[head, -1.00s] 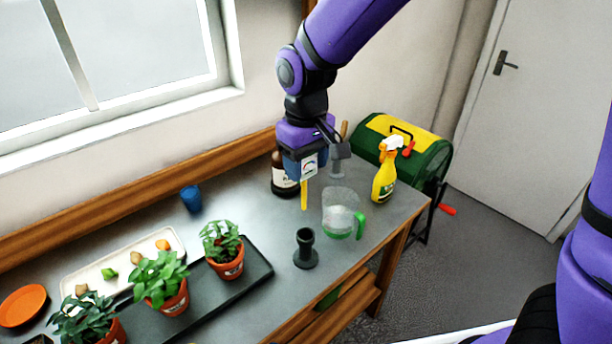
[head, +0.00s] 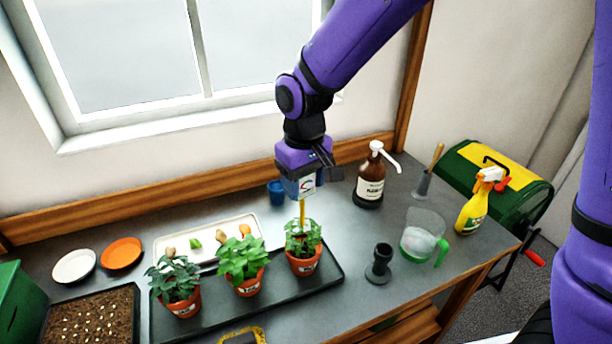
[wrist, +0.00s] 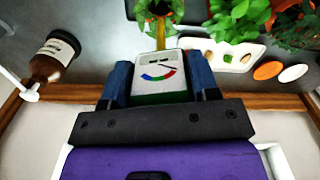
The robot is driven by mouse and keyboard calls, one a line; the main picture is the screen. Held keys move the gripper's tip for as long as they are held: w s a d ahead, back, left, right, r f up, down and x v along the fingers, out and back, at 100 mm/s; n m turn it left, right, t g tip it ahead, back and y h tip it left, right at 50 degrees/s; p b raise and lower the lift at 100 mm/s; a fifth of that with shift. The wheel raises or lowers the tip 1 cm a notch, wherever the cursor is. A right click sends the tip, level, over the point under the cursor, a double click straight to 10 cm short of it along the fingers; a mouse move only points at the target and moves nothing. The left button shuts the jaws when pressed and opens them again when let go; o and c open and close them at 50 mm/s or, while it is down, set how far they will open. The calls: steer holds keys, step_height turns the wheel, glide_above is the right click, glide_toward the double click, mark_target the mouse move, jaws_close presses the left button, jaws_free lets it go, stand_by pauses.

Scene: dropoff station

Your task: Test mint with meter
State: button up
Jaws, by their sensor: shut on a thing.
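My gripper (head: 305,178) is shut on the meter (head: 307,187), a white box with a coloured dial. The dial (wrist: 158,74) faces the camera in the wrist view, between my blue fingers. The meter's yellow probe (head: 302,209) points down into the leaves of the right-hand potted plant (head: 303,240). Its tip is hidden there, so I cannot tell whether it touches soil. A middle potted plant (head: 242,263) and a left potted plant (head: 175,283) stand beside it, all in terracotta pots. The pot labels are too small to read, so I cannot tell which is mint.
The pots stand on a black tray (head: 335,272). A brown pump bottle (head: 370,180), black stand (head: 379,265), clear jug (head: 421,236) and yellow spray bottle (head: 473,212) stand right. A seed tray (head: 92,318) is left.

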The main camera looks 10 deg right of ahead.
mark_target(304, 196)
steer(key=shift+f, duration=2.4)
step_height(304, 196, down, 7)
stand_by(5.3)
